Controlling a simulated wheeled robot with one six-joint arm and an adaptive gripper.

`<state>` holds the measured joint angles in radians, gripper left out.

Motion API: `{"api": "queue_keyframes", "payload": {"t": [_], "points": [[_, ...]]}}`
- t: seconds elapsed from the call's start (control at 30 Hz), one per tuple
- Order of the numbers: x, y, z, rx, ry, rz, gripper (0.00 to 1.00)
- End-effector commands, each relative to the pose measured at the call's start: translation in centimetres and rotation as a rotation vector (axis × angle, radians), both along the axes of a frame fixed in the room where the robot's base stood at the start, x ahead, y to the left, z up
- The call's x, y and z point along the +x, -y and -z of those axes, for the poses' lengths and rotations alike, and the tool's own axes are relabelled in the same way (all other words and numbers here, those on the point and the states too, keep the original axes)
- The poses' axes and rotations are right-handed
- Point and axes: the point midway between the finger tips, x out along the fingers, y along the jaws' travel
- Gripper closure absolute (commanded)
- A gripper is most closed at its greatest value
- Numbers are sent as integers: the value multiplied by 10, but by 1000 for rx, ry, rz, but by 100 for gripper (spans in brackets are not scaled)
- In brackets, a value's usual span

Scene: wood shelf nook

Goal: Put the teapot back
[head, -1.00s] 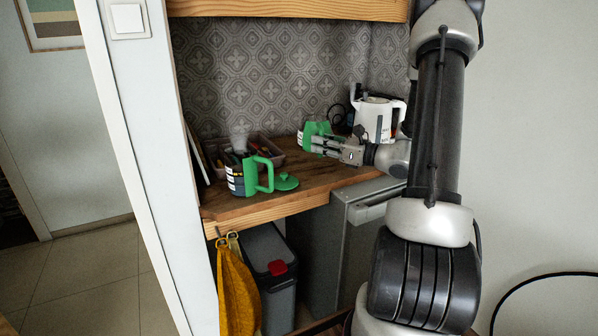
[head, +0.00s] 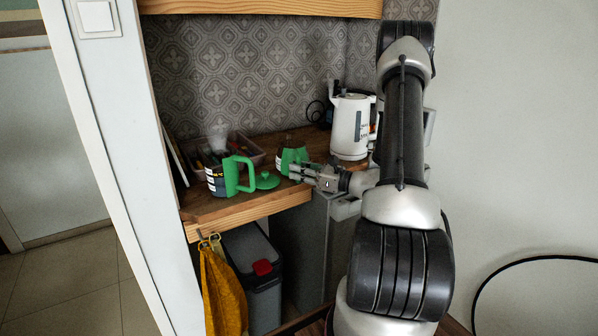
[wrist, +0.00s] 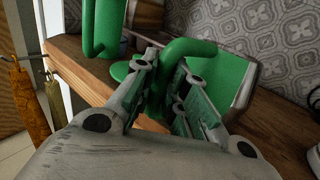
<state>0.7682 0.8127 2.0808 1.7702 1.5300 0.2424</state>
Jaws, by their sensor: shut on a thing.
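The teapot (head: 291,154), green with a dark and white band, is at my gripper (head: 297,172) over the middle of the wooden counter. My gripper is shut on its green handle; in the wrist view the handle (wrist: 187,46) passes between the fingers (wrist: 168,88), with the green body (wrist: 222,78) just beyond. I cannot tell whether its base touches the counter. A second similar green pot (head: 216,181) stands to the left, its handle (head: 232,176) facing right. A green lid (head: 267,181) lies on the counter (head: 240,206) between the two.
A white kettle (head: 347,127) stands at the back right. A bin of small items (head: 247,150) is behind the second pot. A yellow cloth (head: 222,292) hangs below the front edge, beside a grey bin (head: 258,270). My arm hides part of the right side.

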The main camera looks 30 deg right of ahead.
Motion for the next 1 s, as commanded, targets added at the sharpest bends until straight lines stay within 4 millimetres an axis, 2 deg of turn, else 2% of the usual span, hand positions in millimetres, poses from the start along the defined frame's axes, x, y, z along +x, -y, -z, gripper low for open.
{"api": "queue_keyframes", "payload": {"t": [0.1,0.13,0.23,0.27,0.6,0.67,1.0], "points": [[0,0,2,1,1,0,100],[0,0,3,1,-1,0,84],[0,0,3,0,0,0,66],[0,0,2,0,0,0,64],[0,0,-1,-1,1,0,64],[-5,4,0,1,-1,1,64],[-64,45,0,1,-1,5,64]]}}
